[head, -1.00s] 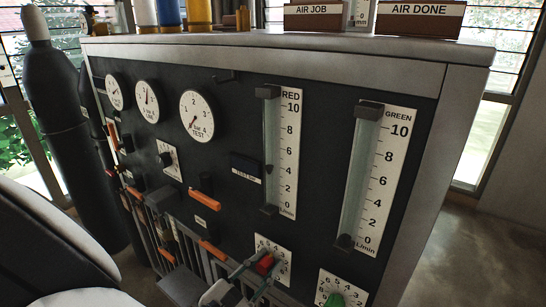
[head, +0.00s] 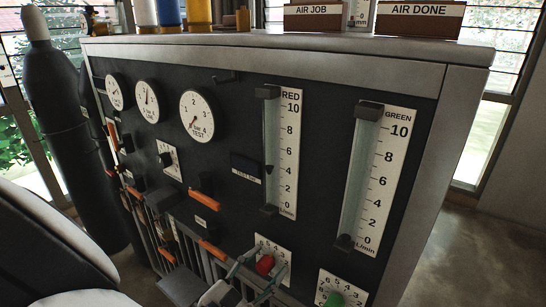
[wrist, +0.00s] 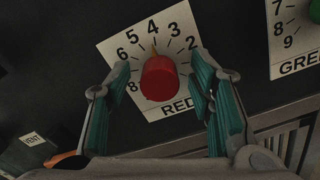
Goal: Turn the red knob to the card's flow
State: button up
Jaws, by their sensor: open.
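The red knob (wrist: 158,78) sits on a white dial plate (wrist: 117,38) labelled RED in the wrist view. Its yellow pointer stands near the 4. The knob also shows low in the head view (head: 265,264). My gripper (wrist: 165,88) is open, with one teal-padded finger on each side of the knob and a visible gap on both sides. The red flow tube (head: 270,140) has a dark float near the 4 of its scale (head: 289,150). A card with a flow value cannot be read; a cropped white card (head: 360,13) stands on the cabinet top.
The green knob (head: 335,300) is close on the right, below the green flow tube (head: 361,175). Orange-handled levers (head: 203,199) and rails (head: 190,255) crowd the panel's left. AIR JOB (head: 313,16) and AIR DONE (head: 420,19) blocks stand on top.

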jog(key=p+v, duration=0.1)
jog(key=v, duration=0.5)
jog(key=shift+s+a+p, duration=0.25)
jog(key=shift+s+p, duration=0.05)
jog(key=shift+p, duration=0.05)
jog(key=v, duration=1.2)
